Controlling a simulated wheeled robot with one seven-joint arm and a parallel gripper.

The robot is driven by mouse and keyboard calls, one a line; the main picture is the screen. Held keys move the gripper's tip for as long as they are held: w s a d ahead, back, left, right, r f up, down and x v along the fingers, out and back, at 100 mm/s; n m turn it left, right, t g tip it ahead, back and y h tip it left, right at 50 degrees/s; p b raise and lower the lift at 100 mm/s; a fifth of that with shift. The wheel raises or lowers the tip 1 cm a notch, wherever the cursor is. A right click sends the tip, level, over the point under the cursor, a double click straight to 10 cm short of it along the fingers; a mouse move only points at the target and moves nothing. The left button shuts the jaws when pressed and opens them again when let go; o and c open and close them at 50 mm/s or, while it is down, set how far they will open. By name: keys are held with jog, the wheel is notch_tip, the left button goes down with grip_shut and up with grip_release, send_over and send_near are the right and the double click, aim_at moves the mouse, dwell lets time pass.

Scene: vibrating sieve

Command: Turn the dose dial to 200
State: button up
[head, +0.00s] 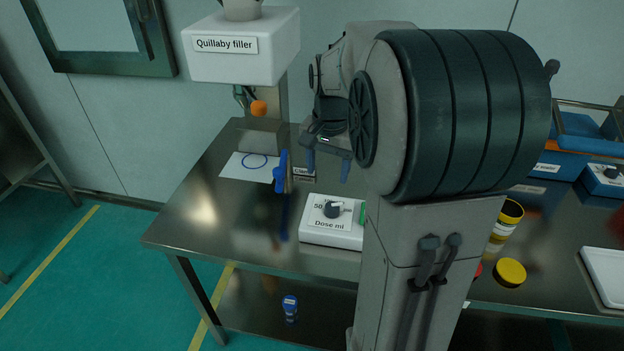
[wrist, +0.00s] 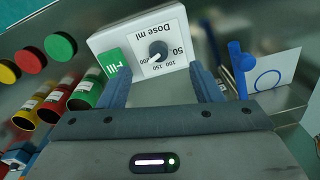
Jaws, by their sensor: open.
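The dose dial is a dark round knob (head: 332,209) on a white box (head: 318,237) marked "Dose ml". The knob also shows in the wrist view (wrist: 158,50), with 50, 100, 150 and 200 printed around it. Its pale pointer mark seems to face the 200 side; I cannot tell whether it lines up exactly. My gripper (head: 328,163) is open and empty, above and apart from the box. In the wrist view the knob lies between and beyond the two fingertips (wrist: 160,76). A green "fill" button (wrist: 112,62) sits beside the dial.
The Quillaby filler (head: 240,60) stands behind on the steel table (head: 190,222). A blue upright part (head: 281,172) and a white sheet with a blue ring (head: 235,171) are left of the box. Several coloured-lid jars are right, one yellow (head: 510,272). Table is clear at front left.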

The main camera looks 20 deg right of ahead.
aim_at(332, 205)
jog(key=w+d+f, duration=0.1)
jog(key=f, duration=0.4)
jog(key=w+d+f+m, duration=0.1)
jog(key=f, duration=0.4)
jog(key=w+d+f+m, duration=0.1)
jog(key=f, duration=0.4)
jog(key=shift+d+f+g, duration=0.1)
jog(key=shift+d+g, duration=0.05)
jog(key=shift+g, duration=0.15)
jog(key=c, duration=1)
